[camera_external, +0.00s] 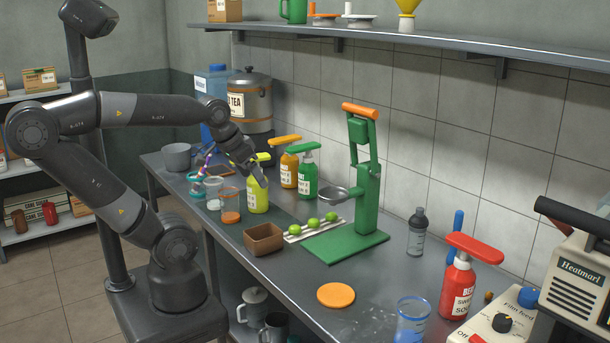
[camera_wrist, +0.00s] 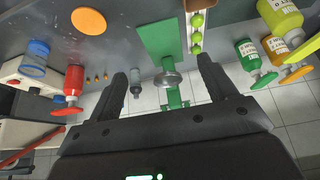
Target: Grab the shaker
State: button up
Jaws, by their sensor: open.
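The shaker (camera_external: 416,232) looks like a small clear grey bottle with a dark cap. It stands upright on the counter, right of the green press. In the wrist view the shaker (camera_wrist: 136,84) appears beside the left finger, with the picture turned over. My gripper (camera_external: 256,169) is above the left part of the counter, by the yellow pump bottle (camera_external: 258,198), well left of the shaker. In the wrist view my gripper (camera_wrist: 163,72) has its fingers wide apart with nothing held between them. Nothing hides the shaker in the external view.
The green press (camera_external: 367,195) with an orange handle stands between my gripper and the shaker. Green limes (camera_external: 313,222) lie in a row before it. A red pump bottle (camera_external: 458,288) and blue bottle (camera_external: 456,225) stand right of the shaker. An orange disc (camera_external: 336,295) lies in front.

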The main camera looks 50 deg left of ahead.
jog(key=w+d+r, duration=0.2)
jog(key=w+r, duration=0.1)
jog(key=w, duration=0.7)
jog(key=m+h, duration=0.1)
jog(key=m, duration=0.1)
send_near(420, 209)
jog(key=f, duration=0.2)
jog(key=shift+t, duration=0.4)
jog(key=x, duration=1.1)
jog(key=shift+w+r, duration=0.15)
jog(key=c, duration=1.6)
grip_shut()
